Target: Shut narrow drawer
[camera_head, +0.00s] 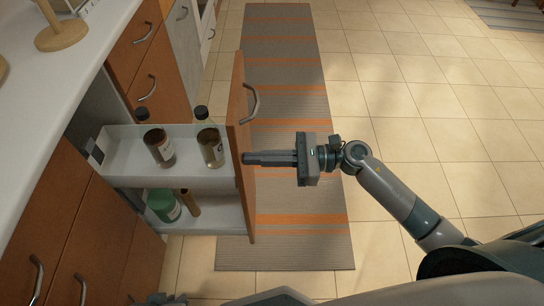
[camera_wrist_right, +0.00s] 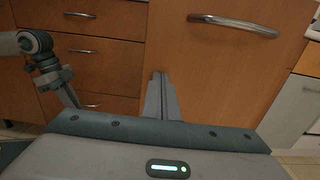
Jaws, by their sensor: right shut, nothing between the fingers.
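The narrow drawer stands pulled out of the counter at the left, with two white shelves (camera_head: 120,178) behind a tall orange-brown front panel (camera_head: 237,125). A curved metal handle (camera_head: 254,103) is on the panel's outer face; panel (camera_wrist_right: 205,70) and handle (camera_wrist_right: 232,24) also show in the right wrist view. My right gripper (camera_head: 246,158) is shut and empty, its fingertips at the panel's outer face below the handle; contact is unclear. Part of my left gripper (camera_head: 162,299) shows at the bottom edge; its finger opening cannot be made out.
Two dark-capped bottles (camera_head: 160,146) (camera_head: 211,146) stand on the upper shelf. A green jar (camera_head: 163,205) and a brown bottle (camera_head: 190,203) are on the lower shelf. Closed wooden cabinets flank the drawer's opening. A striped rug (camera_head: 290,225) lies on the tiles; floor to the right is clear.

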